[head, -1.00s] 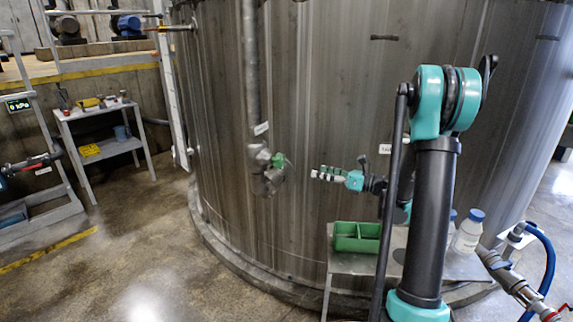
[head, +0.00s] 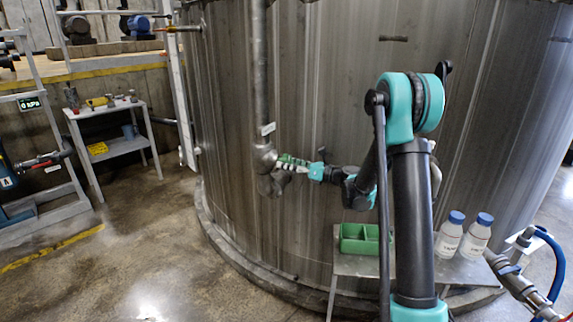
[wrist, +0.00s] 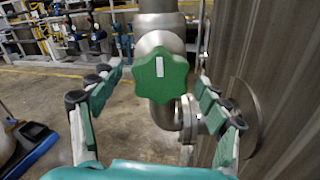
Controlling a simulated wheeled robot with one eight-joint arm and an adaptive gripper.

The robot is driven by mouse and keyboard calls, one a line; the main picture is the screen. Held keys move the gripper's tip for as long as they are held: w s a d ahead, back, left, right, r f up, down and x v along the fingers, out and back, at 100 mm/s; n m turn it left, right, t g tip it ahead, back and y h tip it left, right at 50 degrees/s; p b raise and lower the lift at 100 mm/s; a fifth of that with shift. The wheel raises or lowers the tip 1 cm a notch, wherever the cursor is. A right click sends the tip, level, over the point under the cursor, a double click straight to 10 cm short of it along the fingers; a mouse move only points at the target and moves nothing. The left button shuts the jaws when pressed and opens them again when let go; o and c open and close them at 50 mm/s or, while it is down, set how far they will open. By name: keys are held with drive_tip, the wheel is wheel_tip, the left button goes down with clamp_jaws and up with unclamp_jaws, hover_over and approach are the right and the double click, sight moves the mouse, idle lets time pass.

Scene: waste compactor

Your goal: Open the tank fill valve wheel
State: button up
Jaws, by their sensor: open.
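The tank fill valve wheel (wrist: 161,77) is a green lobed knob with a white mark, on a grey metal pipe fitting in the wrist view. My gripper (wrist: 158,80) is open, with one finger on each side of the wheel in the picture. Gaps show between the wheel and both fingers. I cannot tell how deep the wheel sits between them. In the head view my gripper (head: 284,162) is right at the valve on the vertical pipe (head: 262,100), and it mostly hides the wheel.
The large metal tank (head: 350,120) stands close behind the valve. A small table with a green bin (head: 362,239) and two white bottles (head: 449,235) is below my arm. A grey shelf cart (head: 124,146) stands at the left. Floor is clear left of the tank.

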drive_tip(key=shift+w+a, duration=0.15)
drive_tip(key=shift+a, duration=0.3)
drive_tip(key=c, duration=1.2)
